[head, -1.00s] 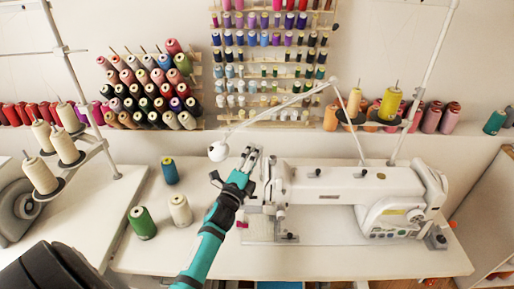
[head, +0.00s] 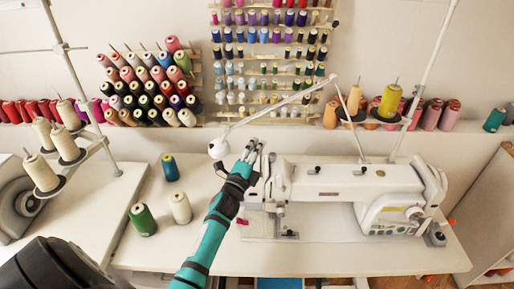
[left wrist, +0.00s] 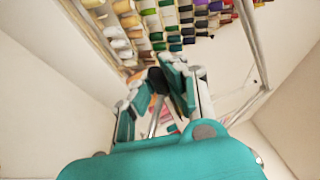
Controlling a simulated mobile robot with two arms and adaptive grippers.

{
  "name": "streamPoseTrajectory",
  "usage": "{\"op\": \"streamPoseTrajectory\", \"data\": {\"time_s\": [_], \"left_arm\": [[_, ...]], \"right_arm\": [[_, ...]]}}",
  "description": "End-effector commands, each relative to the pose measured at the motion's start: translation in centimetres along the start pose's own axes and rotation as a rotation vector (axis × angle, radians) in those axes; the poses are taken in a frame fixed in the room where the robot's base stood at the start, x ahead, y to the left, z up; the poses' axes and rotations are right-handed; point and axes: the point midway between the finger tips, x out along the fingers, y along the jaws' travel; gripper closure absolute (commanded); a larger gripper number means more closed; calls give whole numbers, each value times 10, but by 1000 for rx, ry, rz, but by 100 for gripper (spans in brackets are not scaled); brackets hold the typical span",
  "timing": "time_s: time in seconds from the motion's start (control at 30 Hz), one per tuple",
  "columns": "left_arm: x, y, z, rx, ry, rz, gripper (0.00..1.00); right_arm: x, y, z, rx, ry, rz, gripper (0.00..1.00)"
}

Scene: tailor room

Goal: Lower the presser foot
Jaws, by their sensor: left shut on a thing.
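The white sewing machine (head: 335,183) stands on its table with its head end to the left. My left gripper (head: 255,150) is at the far left side of that head end, with its fingertips pointing away from me. Its fingers (left wrist: 160,92) also show in the left wrist view and are shut on a small part there, seemingly the presser foot lever, which is mostly hidden by the fingers. The needle and presser foot area (head: 281,222) is under the head end, too small to tell the foot's height. My right gripper is not in view.
Green (head: 142,219), white (head: 180,207) and blue (head: 170,167) spools stand on the table left of my arm. A white lamp (head: 218,148) hangs close left of the gripper. Thread racks (head: 270,60) cover the wall behind.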

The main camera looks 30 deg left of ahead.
Motion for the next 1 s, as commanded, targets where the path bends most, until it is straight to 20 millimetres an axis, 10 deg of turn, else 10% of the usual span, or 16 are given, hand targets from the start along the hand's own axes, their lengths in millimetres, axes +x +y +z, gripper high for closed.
{"op": "streamPoseTrajectory", "data": {"time_s": [0.47, 1.0], "left_arm": [[1, 0, 1, -10, 0, 24, 100], [6, 26, 4, -133, 2, 343, 100]], "right_arm": [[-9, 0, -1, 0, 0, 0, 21], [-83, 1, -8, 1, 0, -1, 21]]}}
